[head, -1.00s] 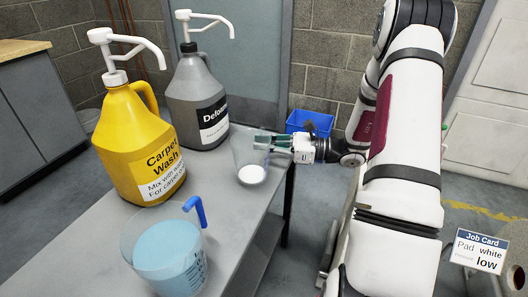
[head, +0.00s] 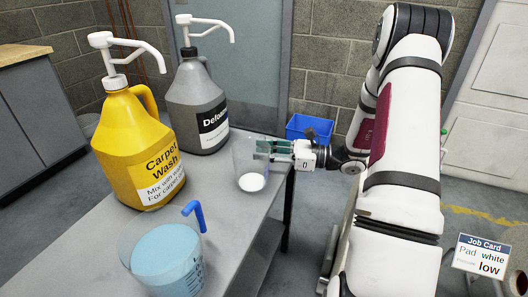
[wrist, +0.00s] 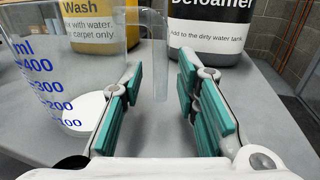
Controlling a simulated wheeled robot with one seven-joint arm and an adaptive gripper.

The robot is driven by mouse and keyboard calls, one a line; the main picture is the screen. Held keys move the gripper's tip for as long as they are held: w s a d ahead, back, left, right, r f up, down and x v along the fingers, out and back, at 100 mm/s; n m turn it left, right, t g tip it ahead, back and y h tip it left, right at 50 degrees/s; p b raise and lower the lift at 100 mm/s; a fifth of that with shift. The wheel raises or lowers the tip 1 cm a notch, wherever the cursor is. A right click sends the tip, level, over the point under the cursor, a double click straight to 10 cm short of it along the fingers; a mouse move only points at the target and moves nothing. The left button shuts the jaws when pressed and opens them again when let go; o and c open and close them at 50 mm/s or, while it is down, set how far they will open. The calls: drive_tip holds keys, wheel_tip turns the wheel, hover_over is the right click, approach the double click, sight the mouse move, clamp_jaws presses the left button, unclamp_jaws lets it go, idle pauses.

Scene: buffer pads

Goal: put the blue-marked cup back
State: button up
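The clear cup (head: 243,162) stands upright on the grey bench, with a white layer or disc at its bottom. The wrist view shows it as a clear cup (wrist: 50,75) with blue measuring marks at the left, its clear handle (wrist: 161,60) rising ahead of the gap between my fingers. My gripper (head: 262,149) is at the cup's right side in the head view, level with its upper half. In the wrist view my gripper (wrist: 160,92) is open, its green pads apart on either side of the handle's line. I cannot tell whether a pad touches the handle.
A yellow Carpet Wash jug (head: 135,140) and a grey Defoamer jug (head: 196,100) stand behind on the bench (head: 226,215). A jug of blue liquid (head: 165,262) with a blue handle is at the front. A blue bin (head: 309,127) and a job card (head: 482,256) also show.

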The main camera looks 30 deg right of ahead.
drive_tip(key=p+v, duration=0.3)
drive_tip(key=v, duration=0.8)
drive_tip(key=shift+s+d+p, duration=0.25)
drive_tip(key=shift+p, duration=0.1)
